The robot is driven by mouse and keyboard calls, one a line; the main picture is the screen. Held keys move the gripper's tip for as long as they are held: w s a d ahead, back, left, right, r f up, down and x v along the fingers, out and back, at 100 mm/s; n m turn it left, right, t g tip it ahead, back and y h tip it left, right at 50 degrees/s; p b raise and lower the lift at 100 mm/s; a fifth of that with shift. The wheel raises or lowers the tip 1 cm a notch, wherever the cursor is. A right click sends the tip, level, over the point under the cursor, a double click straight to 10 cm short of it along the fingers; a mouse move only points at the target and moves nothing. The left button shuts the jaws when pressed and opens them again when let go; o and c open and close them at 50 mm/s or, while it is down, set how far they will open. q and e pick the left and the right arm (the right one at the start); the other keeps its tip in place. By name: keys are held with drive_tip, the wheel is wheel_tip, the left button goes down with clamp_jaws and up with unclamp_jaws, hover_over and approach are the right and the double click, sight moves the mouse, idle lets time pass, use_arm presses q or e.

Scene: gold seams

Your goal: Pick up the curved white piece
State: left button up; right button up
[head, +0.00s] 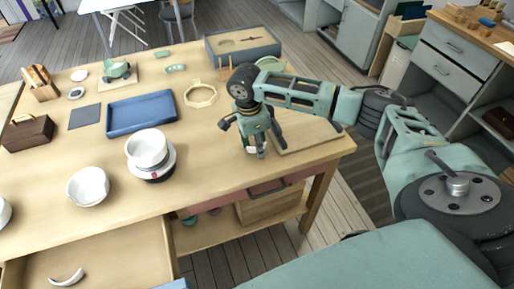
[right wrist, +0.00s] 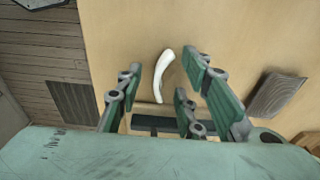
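A curved white piece (right wrist: 165,72) lies on the light wooden surface in the right wrist view, showing between the fingers of my right gripper (right wrist: 164,75). The fingers are spread apart on either side of it, and none visibly grips it. In the head view my right gripper (head: 256,150) points down over the front part of the table, and a small bit of white beside its fingers is mostly hidden. Another curved white piece (head: 67,277) lies in the open drawer (head: 110,258) at the bottom left. My left gripper is not in view.
White bowls (head: 88,187) and a stacked bowl on a round base (head: 150,160) stand left of my gripper. A blue tray (head: 142,111), an octagonal frame (head: 200,94) and a grey box (head: 243,45) lie farther back. A flat board (head: 305,137) lies to the right.

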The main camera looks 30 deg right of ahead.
clamp_jaws()
drive_tip(key=shift+w+r, duration=0.1)
drive_tip(key=shift+r, duration=0.05)
drive_tip(key=shift+r, duration=0.25)
drive_tip(key=r, duration=0.3)
drive_tip(key=shift+s+d+r, duration=0.3)
drive_tip(key=shift+s+r, duration=0.05)
drive_tip(key=shift+s, duration=0.05)
drive_tip(key=s+d+r+b, duration=0.1)
drive_tip(key=s+d+r, duration=0.4)
drive_tip(key=s, duration=0.4)
drive_tip(key=shift+s+d+r, duration=0.15)
drive_tip(key=shift+d+r, duration=0.05)
drive_tip(key=shift+r, duration=0.55)
